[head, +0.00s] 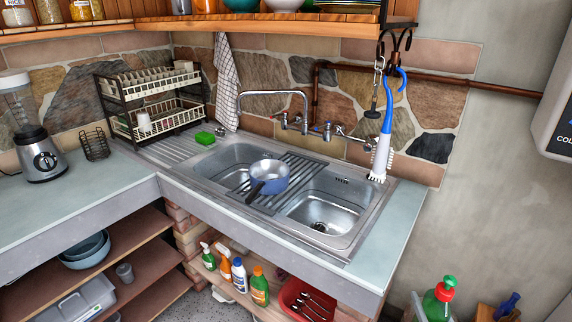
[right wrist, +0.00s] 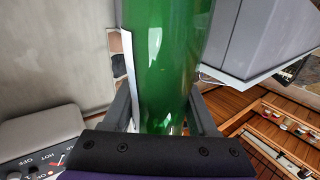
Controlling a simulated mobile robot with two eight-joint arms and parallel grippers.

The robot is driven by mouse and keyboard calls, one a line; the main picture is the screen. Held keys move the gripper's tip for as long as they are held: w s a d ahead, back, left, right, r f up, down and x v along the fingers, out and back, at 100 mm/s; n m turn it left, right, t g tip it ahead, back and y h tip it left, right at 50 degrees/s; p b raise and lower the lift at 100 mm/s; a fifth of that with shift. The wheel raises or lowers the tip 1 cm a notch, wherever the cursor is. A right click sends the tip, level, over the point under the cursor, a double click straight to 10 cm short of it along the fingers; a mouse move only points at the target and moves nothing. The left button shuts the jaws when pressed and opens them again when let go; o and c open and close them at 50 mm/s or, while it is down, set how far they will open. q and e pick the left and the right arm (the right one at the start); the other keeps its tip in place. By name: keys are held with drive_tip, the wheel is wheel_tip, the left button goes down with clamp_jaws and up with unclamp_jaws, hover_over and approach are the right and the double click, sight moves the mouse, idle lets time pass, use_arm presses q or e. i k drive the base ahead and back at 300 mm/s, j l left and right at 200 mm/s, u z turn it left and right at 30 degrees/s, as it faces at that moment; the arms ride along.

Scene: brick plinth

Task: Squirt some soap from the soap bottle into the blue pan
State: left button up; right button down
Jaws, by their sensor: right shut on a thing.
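The blue pan (head: 273,182) sits on the slatted drainer rack between the two sink basins, its dark handle pointing toward the front left. The soap bottle (head: 437,302) is green with a red top and shows at the bottom right of the head view, cut off by the lower edge. In the right wrist view the green bottle (right wrist: 168,60) stands between the fingers of my right gripper (right wrist: 160,100), which is shut on it. The bottle is well to the right of the pan and apart from it. My left gripper is not in view.
A tap (head: 275,95) arches behind the pan. A blue-handled brush (head: 385,130) hangs over the right counter end. A green sponge (head: 204,138) and dish rack (head: 155,105) are at the left. Bottles and a red basin (head: 305,300) are below. The right counter is clear.

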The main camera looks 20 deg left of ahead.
sight(270, 176)
drive_tip(key=k+j, duration=0.1)
drive_tip(key=j, duration=0.2)
drive_tip(key=k+j, duration=0.1)
drive_tip(key=j, duration=0.25)
drive_tip(key=k+j, duration=0.1)
drive_tip(key=j, duration=0.45)
drive_tip(key=i+j, duration=0.15)
drive_tip(key=j, duration=0.1)
